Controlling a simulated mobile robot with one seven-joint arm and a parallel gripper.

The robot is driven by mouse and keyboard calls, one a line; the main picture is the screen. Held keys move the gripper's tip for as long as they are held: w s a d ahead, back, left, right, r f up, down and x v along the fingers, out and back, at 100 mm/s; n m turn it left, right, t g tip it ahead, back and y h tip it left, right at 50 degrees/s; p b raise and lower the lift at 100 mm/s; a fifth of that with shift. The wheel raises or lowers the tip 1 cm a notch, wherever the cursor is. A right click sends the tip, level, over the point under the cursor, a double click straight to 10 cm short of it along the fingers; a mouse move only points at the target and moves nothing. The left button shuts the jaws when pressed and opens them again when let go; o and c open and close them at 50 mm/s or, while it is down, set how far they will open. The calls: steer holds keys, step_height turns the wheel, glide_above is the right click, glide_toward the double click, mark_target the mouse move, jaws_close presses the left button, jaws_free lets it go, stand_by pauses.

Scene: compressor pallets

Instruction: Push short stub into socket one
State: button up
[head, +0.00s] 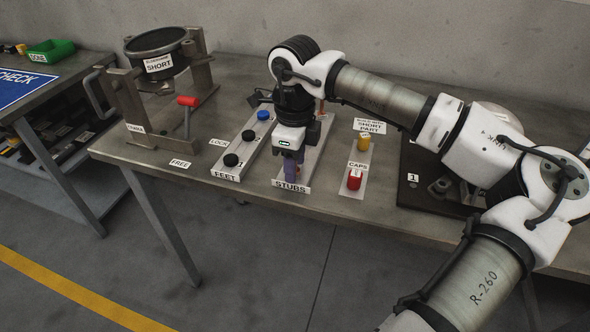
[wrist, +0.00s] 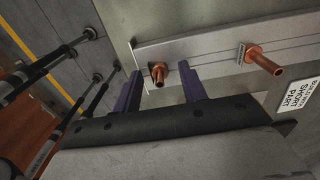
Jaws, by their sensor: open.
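My gripper (head: 293,172) points down over the front end of the stubs tray (head: 318,150), its purple fingers apart. In the wrist view my open gripper (wrist: 160,88) has a copper stub (wrist: 158,76) between and just beyond its fingertips, seen nearly end-on and not clamped. A second copper stub (wrist: 264,60) stands farther along the tray beside a small label. I cannot read the labels to tell which stub is short. The dark plate (head: 408,191) marked 1 lies at the right. Its socket area is partly hidden by my arm.
A caps tray (head: 347,190) holds a red and a yellow cap at the right. A cradle with a dark ring labelled SHORT (head: 158,64) stands at the back left. The table near the FREE label is clear.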

steer(key=shift+c, duration=0.4)
stand_by(0.4)
jaws_close()
steer(key=shift+r+p, duration=1.65)
steer(key=shift+r, duration=1.4)
step_height(320, 180, up, 12)
steer(key=p, duration=1.1)
steer(key=shift+f, duration=0.25)
